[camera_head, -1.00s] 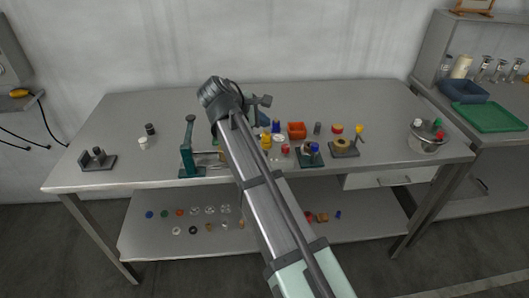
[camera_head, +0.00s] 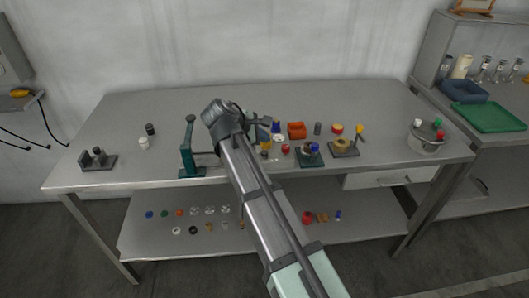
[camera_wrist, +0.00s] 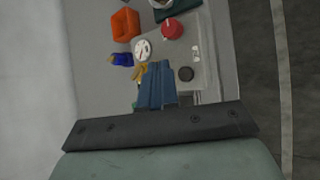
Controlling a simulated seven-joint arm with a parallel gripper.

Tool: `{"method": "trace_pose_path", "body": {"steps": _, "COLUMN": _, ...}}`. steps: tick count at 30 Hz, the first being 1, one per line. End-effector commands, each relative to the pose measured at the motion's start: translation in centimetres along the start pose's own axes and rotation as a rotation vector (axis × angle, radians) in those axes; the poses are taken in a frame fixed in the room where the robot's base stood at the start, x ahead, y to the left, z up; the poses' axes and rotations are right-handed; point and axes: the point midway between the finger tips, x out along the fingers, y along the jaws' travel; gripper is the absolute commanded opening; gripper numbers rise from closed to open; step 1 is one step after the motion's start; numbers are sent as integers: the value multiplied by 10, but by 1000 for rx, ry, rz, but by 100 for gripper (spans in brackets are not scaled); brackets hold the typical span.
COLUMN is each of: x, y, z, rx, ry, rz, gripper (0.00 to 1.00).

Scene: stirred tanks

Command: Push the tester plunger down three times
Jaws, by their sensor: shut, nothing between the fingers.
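My gripper (camera_wrist: 155,85) is shut and empty in the wrist view, with its blue fingers together above the bench. In the head view it is mostly hidden behind my own arm. A white round dial (camera_wrist: 142,49) lies beyond the fingertips and also shows in the head view (camera_head: 278,138). A green upright stand (camera_head: 187,150) is left of my arm in the head view. I cannot tell for certain which part is the tester plunger.
An orange bin (camera_head: 297,130), a blue item (camera_wrist: 121,59), a yellow item (camera_wrist: 138,73) and a red knob (camera_wrist: 172,28) crowd the area near the gripper. A metal pot (camera_head: 426,137) stands at the right. The bench (camera_head: 110,120) is mostly clear at the left.

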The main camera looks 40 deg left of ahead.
Motion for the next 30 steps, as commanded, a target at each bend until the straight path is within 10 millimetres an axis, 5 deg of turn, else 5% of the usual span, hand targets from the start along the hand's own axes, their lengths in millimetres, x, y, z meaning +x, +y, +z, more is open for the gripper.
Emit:
{"method": "trace_pose_path", "body": {"steps": 10, "x": 17, "y": -12, "z": -12, "rx": 0, "ry": 0, "rz": 0, "gripper": 0}}
{"method": "trace_pose_path", "body": {"steps": 30, "x": 19, "y": -14, "z": -14, "rx": -1, "ry": 0, "rz": 0, "gripper": 0}}
